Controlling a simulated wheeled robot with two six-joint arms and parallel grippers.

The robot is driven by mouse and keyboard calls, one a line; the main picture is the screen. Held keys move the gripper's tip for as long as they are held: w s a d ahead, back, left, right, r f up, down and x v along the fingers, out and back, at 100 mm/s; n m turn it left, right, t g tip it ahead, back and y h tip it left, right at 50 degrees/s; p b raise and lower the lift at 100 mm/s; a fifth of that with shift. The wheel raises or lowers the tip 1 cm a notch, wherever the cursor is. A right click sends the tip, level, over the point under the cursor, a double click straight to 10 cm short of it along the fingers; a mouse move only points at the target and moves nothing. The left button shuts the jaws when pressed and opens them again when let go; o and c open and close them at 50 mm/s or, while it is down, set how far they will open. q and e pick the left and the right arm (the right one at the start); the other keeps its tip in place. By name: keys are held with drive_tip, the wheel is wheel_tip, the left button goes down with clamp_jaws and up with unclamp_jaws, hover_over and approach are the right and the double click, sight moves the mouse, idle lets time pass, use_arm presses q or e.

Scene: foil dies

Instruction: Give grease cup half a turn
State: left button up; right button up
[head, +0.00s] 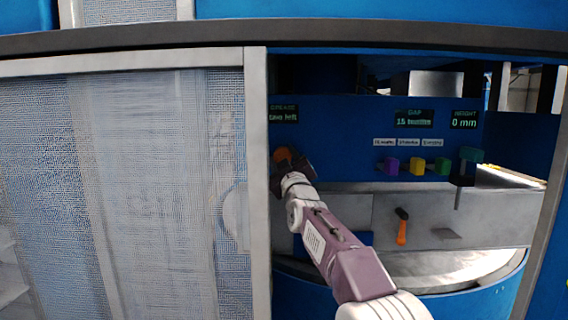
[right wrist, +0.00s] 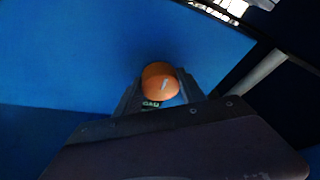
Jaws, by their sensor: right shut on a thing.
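The grease cup is an orange round knob (head: 282,154) on the blue panel, under a small dark sign reading GREASE. My right gripper (head: 290,163) reaches it from below right and is shut on it. In the right wrist view the orange grease cup (right wrist: 160,82) sits between the two dark fingers (right wrist: 160,101), with a pale mark on its face and a small green-lettered label just below it. The fingers partly hide its sides. My left gripper is not in view.
A mesh door (head: 150,190) with a grey frame post (head: 257,180) stands close left of the cup. GAP and HEIGHT displays sit above.

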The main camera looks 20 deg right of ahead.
drive_tip(key=shift+s+r+m+h, duration=0.1)
drive_tip(key=shift+r+m+h, duration=0.25)
drive_tip(key=shift+m, duration=0.55)
drive_tip(key=o, duration=1.1)
drive_tip(key=shift+c, duration=0.2)
drive_tip(key=o, duration=0.3)
drive_tip(key=shift+w+f, duration=0.15)
drive_tip(key=shift+w, duration=0.05)
drive_tip(key=shift+s+f+b, duration=0.3)
drive_tip(key=b+v, duration=0.4)
drive_tip(key=v, duration=0.4)
drive_tip(key=shift+s+a, duration=0.1)
drive_tip(key=shift+s, duration=0.05)
